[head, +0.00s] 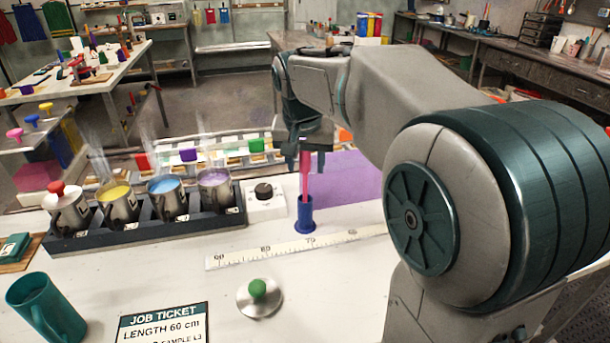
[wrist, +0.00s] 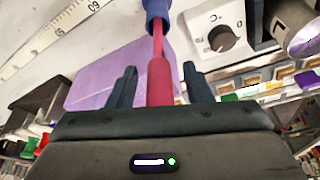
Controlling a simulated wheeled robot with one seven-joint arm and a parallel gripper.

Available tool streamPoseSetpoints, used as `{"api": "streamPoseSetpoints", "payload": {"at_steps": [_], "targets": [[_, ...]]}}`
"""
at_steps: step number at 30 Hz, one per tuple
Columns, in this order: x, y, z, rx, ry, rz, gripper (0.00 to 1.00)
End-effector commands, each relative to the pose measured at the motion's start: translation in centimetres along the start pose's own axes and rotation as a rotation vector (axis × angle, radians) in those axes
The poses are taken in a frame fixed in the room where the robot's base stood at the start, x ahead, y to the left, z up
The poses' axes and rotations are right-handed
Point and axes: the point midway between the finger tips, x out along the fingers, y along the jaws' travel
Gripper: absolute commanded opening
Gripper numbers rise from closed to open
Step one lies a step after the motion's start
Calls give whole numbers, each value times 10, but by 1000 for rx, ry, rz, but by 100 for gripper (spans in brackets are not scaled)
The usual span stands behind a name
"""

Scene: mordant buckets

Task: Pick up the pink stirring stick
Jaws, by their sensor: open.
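The pink stirring stick (head: 305,177) stands upright in a small blue holder (head: 304,222) on the white bench. In the wrist view the stick's thick pink handle (wrist: 160,82) lies between the two fingers of my gripper (wrist: 158,84), with its thin shaft running into the blue holder (wrist: 156,12). The fingers are apart, with a visible gap on each side of the handle. In the head view my gripper (head: 304,150) is above the holder, around the top of the stick; its fingertips are hard to make out there.
A dark rack of steaming metal buckets (head: 150,232) stands left of the holder, beside a white dial box (head: 264,197). A ruler (head: 290,249) lies in front, with a green-knobbed metal lid (head: 258,298), a job ticket (head: 163,325) and a teal mug (head: 45,308) nearer. Purple cloth (head: 345,180) lies behind.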

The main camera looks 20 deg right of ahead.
Motion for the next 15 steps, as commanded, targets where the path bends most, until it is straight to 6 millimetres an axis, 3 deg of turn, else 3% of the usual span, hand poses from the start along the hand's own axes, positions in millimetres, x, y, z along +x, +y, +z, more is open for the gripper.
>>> {"api": "streamPoseSetpoints", "payload": {"at_steps": [6,11,15], "targets": [[0,0,0,0,1,0,46],[0,0,0,0,1,0,1],[0,0,0,0,1,0,0]]}}
